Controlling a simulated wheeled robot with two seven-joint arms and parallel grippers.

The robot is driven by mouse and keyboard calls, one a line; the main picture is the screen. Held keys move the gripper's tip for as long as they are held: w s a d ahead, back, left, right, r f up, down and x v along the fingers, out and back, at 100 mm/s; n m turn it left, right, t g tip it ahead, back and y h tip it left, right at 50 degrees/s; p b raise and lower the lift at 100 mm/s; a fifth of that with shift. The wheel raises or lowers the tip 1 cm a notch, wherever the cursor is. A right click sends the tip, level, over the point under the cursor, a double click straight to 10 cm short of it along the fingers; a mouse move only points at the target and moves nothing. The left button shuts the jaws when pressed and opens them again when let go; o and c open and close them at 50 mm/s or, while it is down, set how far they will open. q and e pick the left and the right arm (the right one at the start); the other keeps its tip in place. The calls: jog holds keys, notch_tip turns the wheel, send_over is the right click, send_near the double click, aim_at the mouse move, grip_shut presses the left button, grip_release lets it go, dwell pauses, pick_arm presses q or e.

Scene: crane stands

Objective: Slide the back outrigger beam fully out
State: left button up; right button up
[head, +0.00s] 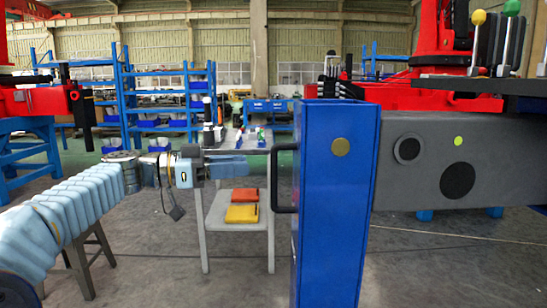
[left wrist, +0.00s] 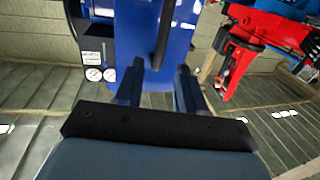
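A tall blue upright box (head: 328,210), apparently the end of the outrigger beam, stands right of centre in the head view, close against a grey housing (head: 420,190). No length of beam shows between them. A black bar handle (head: 274,180) sits on the box's left side. My left gripper (head: 246,166) is open and empty, left of the handle, its fingers pointing at it with a small gap. In the left wrist view, the handle (left wrist: 165,35) lies ahead between the fingertips (left wrist: 158,78), in front of the blue face (left wrist: 140,40). My right gripper is not in view.
A small grey table (head: 240,210) with orange and yellow items stands behind my left gripper. A stool (head: 85,262) is at the left. Levers with coloured knobs (head: 479,17) rise above the housing. The floor around the blue box is clear.

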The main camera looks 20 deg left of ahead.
pick_arm(q)
jog(key=p+x, duration=0.1)
jog(key=x, duration=0.7)
jog(key=shift+w+d, duration=0.1)
jog(key=shift+d, duration=0.1)
grip_shut()
jog(key=shift+a, duration=0.1)
